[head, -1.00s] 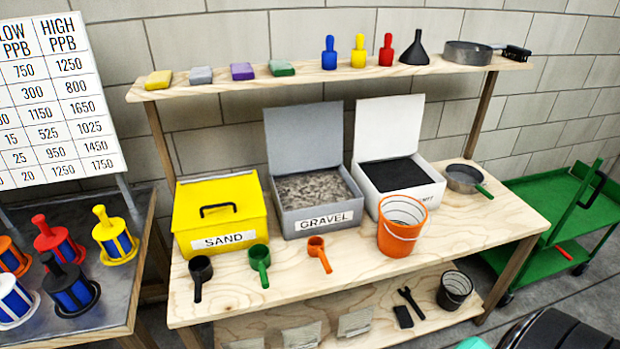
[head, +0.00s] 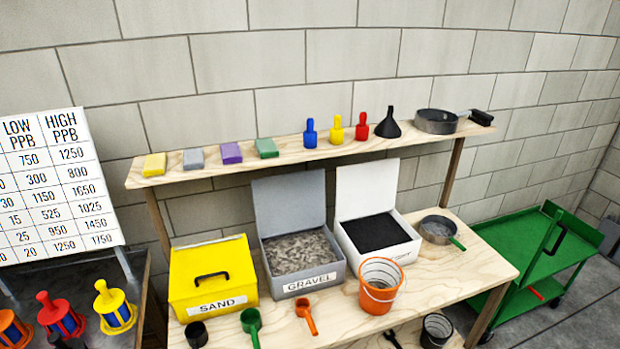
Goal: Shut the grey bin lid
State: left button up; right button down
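The grey bin (head: 303,277), labelled GRAVEL, stands on the wooden bench and is filled with grey gravel (head: 300,252). Its grey lid (head: 289,203) is open, standing upright at the back of the bin and leaning slightly backward. The yellow SAND bin (head: 213,279) is beside it on the left with its lid shut. The white bin (head: 385,249) is beside it on the right, lid open, holding black material. Neither of my grippers shows in the head view.
An orange bucket (head: 380,287) stands in front of the white bin. A black scoop (head: 196,334), a green scoop (head: 251,325) and an orange scoop (head: 305,314) lie along the bench front. A shelf (head: 290,159) with blocks, bottles and a funnel runs above the lids. A green cart (head: 535,268) stands right.

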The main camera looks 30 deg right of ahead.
aim_at(292, 203)
jog(key=i+l+z, duration=0.1)
jog(key=z, duration=0.35)
jog(key=i+l+z, duration=0.15)
jog(key=z, duration=0.3)
jog(key=i+l+z, duration=0.1)
jog(key=z, duration=0.35)
jog(key=i, duration=0.1)
